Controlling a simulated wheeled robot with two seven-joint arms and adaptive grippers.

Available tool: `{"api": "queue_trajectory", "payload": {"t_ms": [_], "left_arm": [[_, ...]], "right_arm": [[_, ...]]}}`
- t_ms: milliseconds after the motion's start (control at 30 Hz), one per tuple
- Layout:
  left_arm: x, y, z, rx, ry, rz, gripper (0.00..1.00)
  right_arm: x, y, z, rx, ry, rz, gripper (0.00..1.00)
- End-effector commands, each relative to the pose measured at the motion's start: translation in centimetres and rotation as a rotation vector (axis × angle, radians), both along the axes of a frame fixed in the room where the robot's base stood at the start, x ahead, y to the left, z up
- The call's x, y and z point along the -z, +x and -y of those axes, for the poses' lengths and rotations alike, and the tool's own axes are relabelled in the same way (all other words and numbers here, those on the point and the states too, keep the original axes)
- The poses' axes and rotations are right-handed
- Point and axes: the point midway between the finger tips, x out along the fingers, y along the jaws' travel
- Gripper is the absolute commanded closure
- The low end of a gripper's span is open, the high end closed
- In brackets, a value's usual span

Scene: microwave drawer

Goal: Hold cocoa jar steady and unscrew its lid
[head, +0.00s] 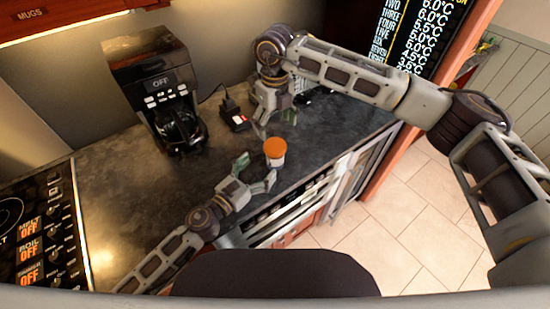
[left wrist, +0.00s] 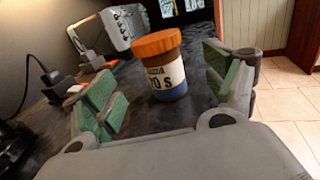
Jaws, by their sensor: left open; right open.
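The cocoa jar stands upright on the dark counter near its front edge, with its orange lid (head: 274,147) on top. In the left wrist view the jar (left wrist: 167,78) shows a brown body and a white and blue label, and the orange lid (left wrist: 157,43) sits on it. My left gripper (head: 257,172) is open just in front of the jar; in the left wrist view its green-padded fingers (left wrist: 160,100) stand either side of the jar, apart from it. My right gripper (head: 276,122) is open, pointing down behind the jar, and holds nothing.
A coffee machine (head: 160,88) stands at the back left. A small dark device with a red and white part (head: 238,121) lies behind the jar. A stove panel (head: 40,235) is at the left. The counter between the stove and jar is clear.

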Motion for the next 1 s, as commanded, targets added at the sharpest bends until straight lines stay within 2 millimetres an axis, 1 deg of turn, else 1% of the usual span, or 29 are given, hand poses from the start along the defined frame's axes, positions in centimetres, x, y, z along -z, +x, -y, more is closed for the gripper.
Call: {"api": "queue_trajectory", "payload": {"t_ms": [1000], "left_arm": [[0.0, 4.4, 3.2, 0.000, 0.001, 0.001, 0.15]], "right_arm": [[0.0, 0.0, 0.0, 0.000, 0.000, 0.000, 0.19]]}}
